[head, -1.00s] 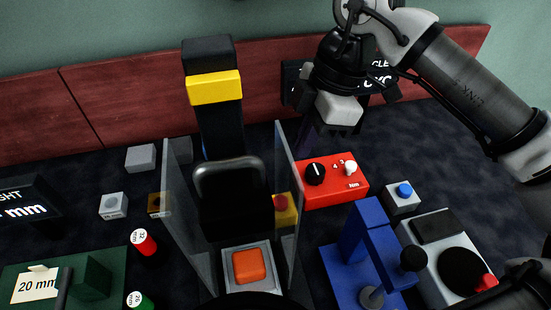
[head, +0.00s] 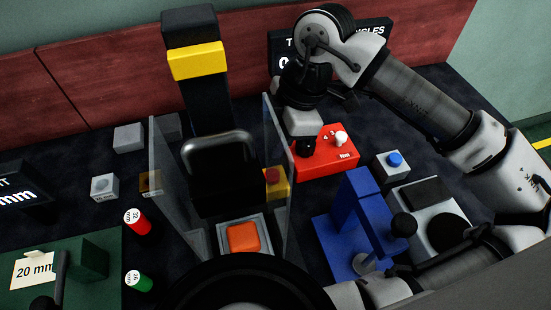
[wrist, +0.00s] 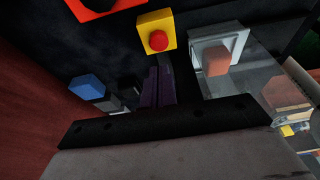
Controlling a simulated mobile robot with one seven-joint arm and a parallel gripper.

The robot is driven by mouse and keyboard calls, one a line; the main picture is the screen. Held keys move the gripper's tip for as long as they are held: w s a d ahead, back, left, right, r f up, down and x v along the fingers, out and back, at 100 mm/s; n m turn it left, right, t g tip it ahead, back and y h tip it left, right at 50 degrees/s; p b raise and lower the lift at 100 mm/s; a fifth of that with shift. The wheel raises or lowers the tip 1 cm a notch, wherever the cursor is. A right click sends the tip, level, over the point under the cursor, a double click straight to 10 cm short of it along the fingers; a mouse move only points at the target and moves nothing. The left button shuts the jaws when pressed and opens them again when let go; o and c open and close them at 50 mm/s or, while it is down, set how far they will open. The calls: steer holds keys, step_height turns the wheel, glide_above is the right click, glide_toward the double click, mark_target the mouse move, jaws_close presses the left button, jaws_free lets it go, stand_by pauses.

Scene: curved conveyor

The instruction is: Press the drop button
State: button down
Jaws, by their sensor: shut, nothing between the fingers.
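A yellow box with a round red button (head: 272,176) stands just right of the tower, seen through a clear panel. The same red button (wrist: 159,41) shows plainly in the wrist view. No label naming a drop button is readable. My gripper (wrist: 158,73) is shut and empty, its purple fingers pointing toward the yellow box but apart from it in the picture. In the head view my gripper (head: 303,122) hangs by the left end of the red control box (head: 335,168); its fingertips are hidden there.
The clear panel (head: 279,180) stands between the tower (head: 205,100) and the red box. An orange block (head: 243,237) sits in a grey tray at the tower's foot. A grey box with a blue button (head: 395,160) and a blue stand (head: 350,225) are to the right.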

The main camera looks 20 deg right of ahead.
steer(key=x, duration=0.3)
steer(key=d+x, duration=0.1)
steer(key=x, duration=0.1)
steer(key=shift+f, duration=0.5)
